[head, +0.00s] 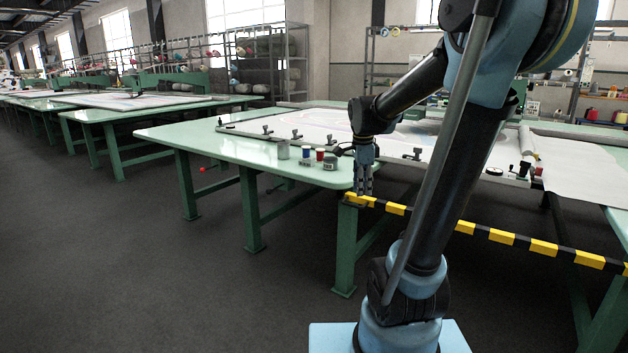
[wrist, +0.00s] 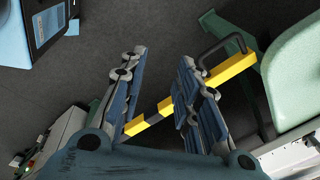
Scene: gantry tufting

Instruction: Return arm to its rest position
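My arm reaches up from its blue base and bends down to the left in the head view. My gripper (head: 362,190) points downward at the near corner of the green table (head: 230,143). In the wrist view the two blue-grey fingers of my gripper (wrist: 162,66) stand apart, with only the floor and a striped bar between and beyond them. It is open and holds nothing. In the head view its tips appear close to the left end of the yellow-and-black bar (head: 498,236); I cannot tell the exact distance.
Small jars and spools (head: 320,155) stand on the table near its front edge, left of my gripper. White cloth (head: 590,180) stretches over the frame at the right. A green table edge (wrist: 300,75) lies right in the wrist view. The dark floor (head: 120,270) is clear at left.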

